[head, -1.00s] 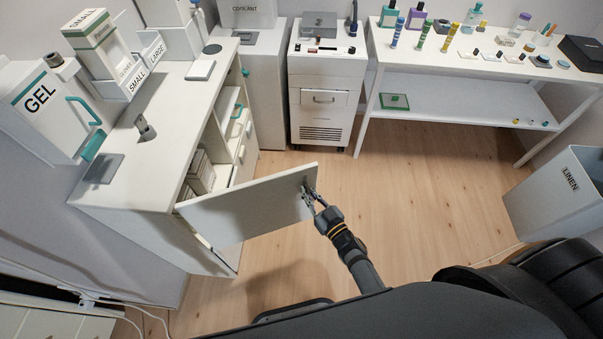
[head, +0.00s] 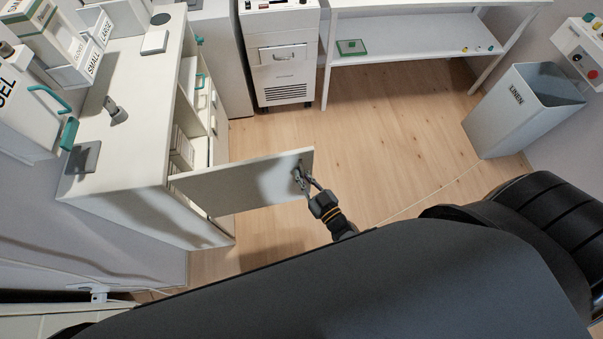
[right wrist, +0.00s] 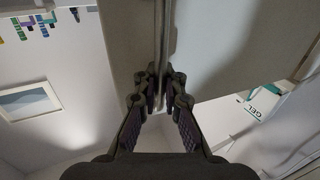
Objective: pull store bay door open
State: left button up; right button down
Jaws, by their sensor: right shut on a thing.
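The store bay door (head: 240,185) is a plain pale panel on the white cabinet (head: 140,180) at the left. It stands swung out from the cabinet, and boxes show in the bay behind it. My right gripper (head: 303,178) is at the handle near the door's free edge. In the right wrist view the fingers (right wrist: 160,85) are closed around the thin vertical door handle (right wrist: 161,40). The door panel also shows there (right wrist: 215,45). My left gripper is not in view.
My dark body fills the bottom of the head view. A linen bin (head: 520,110) stands at the right, and a white drawer unit (head: 283,60) stands at the back. A white table (head: 420,45) with a lower shelf is beside it. Wooden floor between them is clear.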

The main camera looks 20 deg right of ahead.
jog(key=c, duration=1.8)
grip_release()
jog(key=shift+d, duration=0.2)
jog(key=shift+o, duration=0.2)
jog(key=v, duration=1.2)
jog(key=s+d+f+m+g+h, duration=0.1)
jog(key=s+d+f+g+h, duration=0.2)
jog(key=f, duration=0.7)
jog(key=s+d+f+m+g+h, duration=0.1)
jog(key=d+f+g, duration=0.25)
jog(key=f, duration=0.65)
jog(key=s+d+f+g, duration=0.3)
jog(key=s+f+g, duration=0.2)
jog(key=s+f, duration=0.1)
jog(key=s+d+f+g+h, duration=0.1)
jog(key=s+f+g, duration=0.3)
jog(key=s, duration=0.5)
notch_tip(320, 180, down, 3)
jog(key=shift+d+r+m+g, duration=0.2)
jog(key=shift+d+m+g, duration=0.15)
jog(key=shift+d, duration=0.5)
